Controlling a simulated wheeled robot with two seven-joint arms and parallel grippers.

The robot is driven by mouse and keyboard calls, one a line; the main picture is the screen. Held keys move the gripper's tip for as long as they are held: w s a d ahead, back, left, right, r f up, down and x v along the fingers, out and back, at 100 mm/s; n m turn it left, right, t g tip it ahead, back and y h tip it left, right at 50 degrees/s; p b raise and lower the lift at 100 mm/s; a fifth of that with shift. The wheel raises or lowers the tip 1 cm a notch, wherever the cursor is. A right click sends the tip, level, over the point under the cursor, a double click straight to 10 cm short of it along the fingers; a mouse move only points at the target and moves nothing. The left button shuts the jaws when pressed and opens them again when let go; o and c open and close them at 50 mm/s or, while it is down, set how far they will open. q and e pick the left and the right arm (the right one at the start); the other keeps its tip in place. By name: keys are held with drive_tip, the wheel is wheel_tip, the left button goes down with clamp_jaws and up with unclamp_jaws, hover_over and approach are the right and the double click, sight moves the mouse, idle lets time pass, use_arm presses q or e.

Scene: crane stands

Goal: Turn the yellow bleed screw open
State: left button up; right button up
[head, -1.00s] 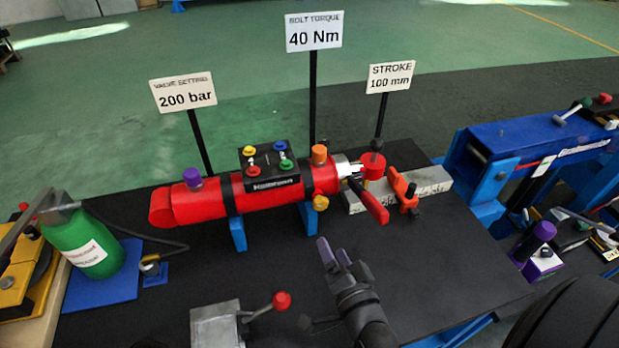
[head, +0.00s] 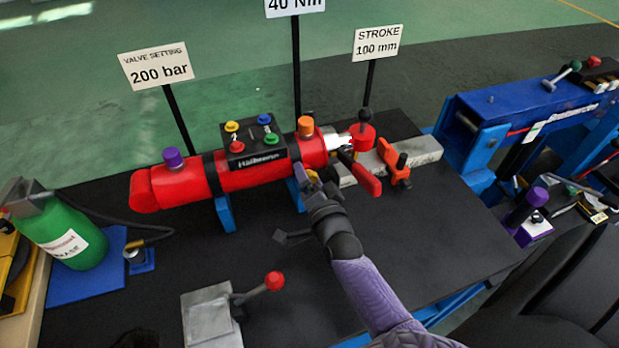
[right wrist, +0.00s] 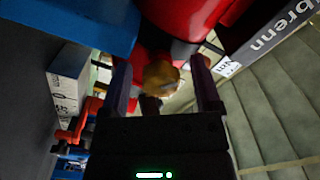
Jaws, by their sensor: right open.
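The yellow bleed screw (right wrist: 161,77) shows in the right wrist view as a round, dull yellow knob under the red cylinder. It lies between the two fingers of my right gripper (right wrist: 163,88), which is open, with a gap to the finger on each side. I cannot tell whether a finger touches the screw. My left gripper is not in view.
A red-handled lever (head: 366,178) and an orange clamp (head: 394,164) stand close to the right of my gripper. Blue supports (head: 226,213) hold the cylinder. A grey block with a red-knobbed lever (head: 212,318) stands at the front. The black table top between is mostly clear.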

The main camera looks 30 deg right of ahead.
clamp_jaws()
drive_tip(key=shift+n, duration=0.3)
drive_tip(key=n+p, duration=0.2)
drive_tip(key=n, duration=0.5)
drive_tip(key=shift+p, duration=0.35)
drive_tip(key=shift+n, duration=1.7)
unclamp_jaws()
